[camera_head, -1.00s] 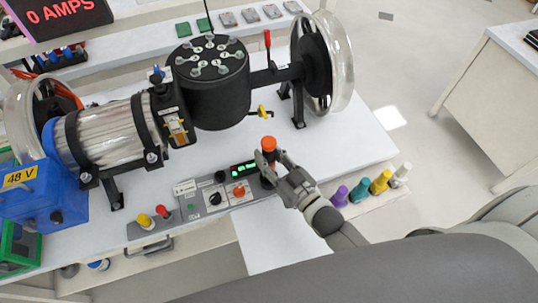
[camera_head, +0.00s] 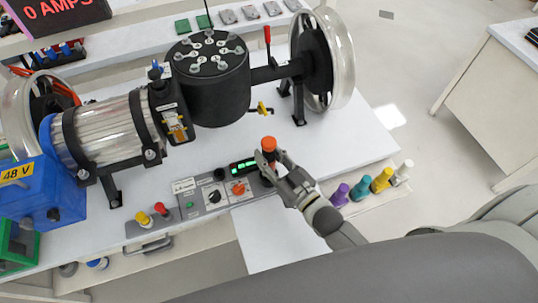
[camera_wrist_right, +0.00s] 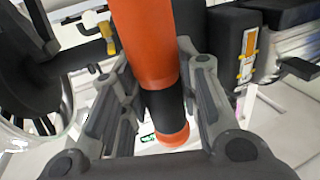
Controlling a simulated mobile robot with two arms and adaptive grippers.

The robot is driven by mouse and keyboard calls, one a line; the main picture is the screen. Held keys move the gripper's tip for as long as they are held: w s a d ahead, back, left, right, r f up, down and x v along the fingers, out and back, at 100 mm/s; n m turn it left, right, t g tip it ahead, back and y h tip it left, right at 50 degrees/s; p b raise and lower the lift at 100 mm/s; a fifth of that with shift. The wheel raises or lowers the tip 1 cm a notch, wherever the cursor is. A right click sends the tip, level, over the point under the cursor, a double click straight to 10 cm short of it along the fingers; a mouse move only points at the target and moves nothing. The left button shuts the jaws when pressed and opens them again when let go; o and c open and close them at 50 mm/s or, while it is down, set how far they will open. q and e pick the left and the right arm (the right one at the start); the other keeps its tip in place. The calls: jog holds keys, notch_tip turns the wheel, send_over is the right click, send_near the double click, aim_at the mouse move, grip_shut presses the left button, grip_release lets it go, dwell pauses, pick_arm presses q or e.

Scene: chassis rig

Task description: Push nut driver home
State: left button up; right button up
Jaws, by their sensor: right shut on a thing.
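The nut driver has an orange top (camera_head: 268,144) and stands at the right end of the grey control panel (camera_head: 213,197). My right gripper (camera_head: 271,160) is shut on it from the lower right, just below the orange top. In the right wrist view the nut driver (camera_wrist_right: 147,45) is a thick orange cylinder with a black section and an orange ring beyond, between my two fingers. The driver looks roughly upright. Its lower end is hidden in the head view, so I cannot tell how deep it sits. My left gripper is not in view.
A black drum (camera_head: 210,85) and a wheel (camera_head: 325,60) stand behind the panel. A yellow-handled valve (camera_head: 263,108) is close behind the driver. Purple, teal, yellow and white pieces (camera_head: 371,184) stand right of my gripper. The tabletop (camera_head: 345,150) right of the driver is clear.

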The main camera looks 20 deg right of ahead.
jog(key=shift+f+b, duration=0.65)
jog(key=shift+f, duration=0.25)
dwell(0.6)
jog(key=o, duration=1)
jog(key=shift+o, duration=0.2)
jog(key=shift+f, duration=0.1)
jog(key=shift+s, duration=0.1)
jog(key=v, duration=1.2)
